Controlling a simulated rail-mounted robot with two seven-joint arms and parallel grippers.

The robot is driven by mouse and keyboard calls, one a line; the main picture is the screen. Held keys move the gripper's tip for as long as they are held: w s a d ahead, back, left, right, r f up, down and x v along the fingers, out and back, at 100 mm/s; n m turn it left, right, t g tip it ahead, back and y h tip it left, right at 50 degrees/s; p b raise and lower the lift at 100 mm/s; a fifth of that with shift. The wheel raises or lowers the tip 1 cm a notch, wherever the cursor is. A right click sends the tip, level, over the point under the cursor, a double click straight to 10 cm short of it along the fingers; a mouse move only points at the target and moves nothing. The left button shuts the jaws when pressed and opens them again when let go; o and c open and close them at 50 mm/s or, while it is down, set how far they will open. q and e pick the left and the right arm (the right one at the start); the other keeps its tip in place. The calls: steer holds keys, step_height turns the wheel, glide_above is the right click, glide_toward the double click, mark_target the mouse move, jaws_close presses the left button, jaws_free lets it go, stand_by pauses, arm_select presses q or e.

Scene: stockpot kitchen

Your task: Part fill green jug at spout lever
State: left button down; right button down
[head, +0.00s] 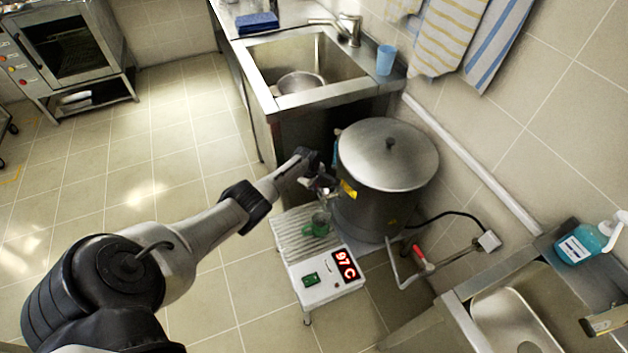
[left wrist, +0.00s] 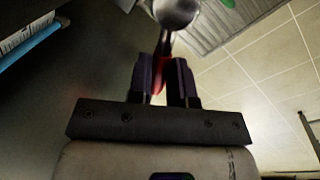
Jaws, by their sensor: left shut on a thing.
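The green jug (head: 319,226) stands on the ribbed drip tray (head: 296,236) below the spout of the big steel stockpot (head: 372,200). My left gripper (head: 322,184) is at the spout, above the jug. In the left wrist view its two dark fingers (left wrist: 174,80) are shut on the red spout lever (left wrist: 158,78). A rounded metal part of the tap (left wrist: 177,11) shows just beyond them. A bit of the green jug (left wrist: 229,3) shows at the top edge. The spout's mouth and the jug's fill level cannot be made out. My right gripper is not seen.
A white stand with a red "97 C" display (head: 344,267) carries the tray. A red-handled valve and pipe (head: 419,257) lie right of the pot. A sink (head: 305,65) is behind, a hand basin (head: 515,315) at lower right. Open floor lies left.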

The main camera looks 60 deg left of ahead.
arm_select(q)
steer(key=c, duration=1)
jaws_free()
steer(key=shift+c, duration=0.2)
steer(key=shift+r, duration=0.1)
step_height(320, 180, up, 13)
steer(key=s+p, duration=0.2)
steer(key=p, duration=0.7)
steer(key=shift+s+d+r, duration=0.2)
steer(key=shift+s+d, duration=0.1)
steer(key=shift+d, duration=0.1)
